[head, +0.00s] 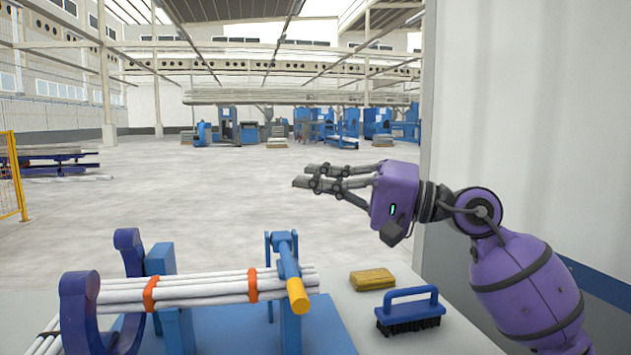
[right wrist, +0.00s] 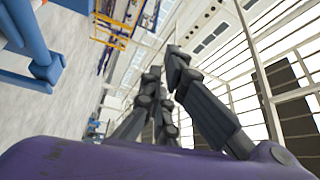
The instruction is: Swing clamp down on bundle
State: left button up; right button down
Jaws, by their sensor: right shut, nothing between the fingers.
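The bundle of white pipes (head: 200,289) lies across a blue stand (head: 178,330), bound with orange straps. The clamp (head: 287,262) is a blue arm with an orange-yellow handle (head: 298,295), at the bundle's right end. Its arm slants from a blue post behind the pipes toward me, lying over them. Whether it presses on them I cannot tell. My right gripper (head: 303,175) is shut and empty, above and behind the clamp, apart from it, pointing left. Its dark fingers also show in the right wrist view (right wrist: 163,66). My left gripper is not in view.
A yellow sponge (head: 373,279) and a blue-handled brush (head: 410,312) lie on the pale table (head: 350,325) right of the clamp. Dark purple curved brackets (head: 80,312) stand at the bundle's left. A white wall (head: 530,130) rises behind my right arm. The air around the gripper is clear.

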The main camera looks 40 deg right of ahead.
notch_tip(320, 180, up, 10)
dwell(0.6)
dwell(0.4)
